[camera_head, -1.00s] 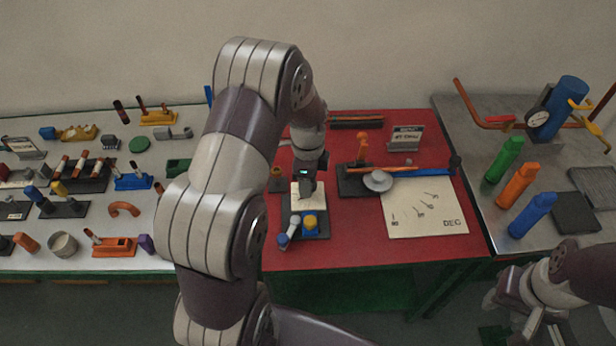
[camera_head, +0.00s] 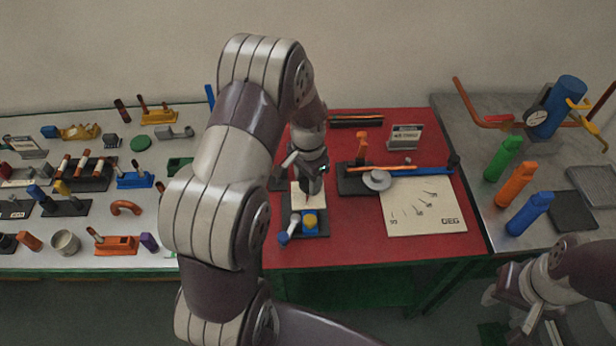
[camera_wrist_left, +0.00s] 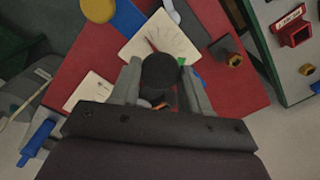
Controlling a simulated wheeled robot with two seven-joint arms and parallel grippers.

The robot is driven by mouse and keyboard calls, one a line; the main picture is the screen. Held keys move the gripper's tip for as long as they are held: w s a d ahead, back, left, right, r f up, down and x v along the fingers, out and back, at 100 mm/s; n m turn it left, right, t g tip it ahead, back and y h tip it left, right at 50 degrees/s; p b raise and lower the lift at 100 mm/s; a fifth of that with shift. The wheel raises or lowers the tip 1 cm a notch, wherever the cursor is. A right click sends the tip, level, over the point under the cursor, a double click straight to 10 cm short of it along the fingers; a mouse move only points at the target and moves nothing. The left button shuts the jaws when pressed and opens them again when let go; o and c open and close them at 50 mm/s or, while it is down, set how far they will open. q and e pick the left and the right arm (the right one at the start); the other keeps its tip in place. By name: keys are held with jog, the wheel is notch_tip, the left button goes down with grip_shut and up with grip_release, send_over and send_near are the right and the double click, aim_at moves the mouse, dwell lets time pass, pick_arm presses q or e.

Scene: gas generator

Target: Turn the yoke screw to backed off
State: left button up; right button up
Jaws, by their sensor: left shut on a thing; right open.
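My left gripper (camera_head: 308,190) points down over the dark fixture at the left of the red table. In the left wrist view its two grey fingers (camera_wrist_left: 163,80) stand on either side of a dark round knob (camera_wrist_left: 158,72), which I take to be the yoke screw's head. The gripper is shut on it. The screw below the knob is mostly hidden by the knob and gripper. A pale dial card with a pointer line (camera_wrist_left: 152,42) lies beside it. My right gripper (camera_head: 515,310) is open and empty at the lower right, away from the tables.
Near the left gripper are a blue part with a yellow knob (camera_head: 310,221), a grey dish (camera_head: 376,180) and a paper sheet (camera_head: 425,208). Many small parts crowd the left white table (camera_head: 190,215).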

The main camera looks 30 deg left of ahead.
aim_at(308, 183)
pick_arm(q)
jog(key=shift+w+r+n, duration=0.1)
jog(key=shift+n, duration=0.8)
jog(key=o, duration=1)
jog(key=shift+o, duration=0.2)
notch_tip(308, 183, up, 13)
jog(key=b, duration=0.2)
jog(key=shift+f, duration=0.2)
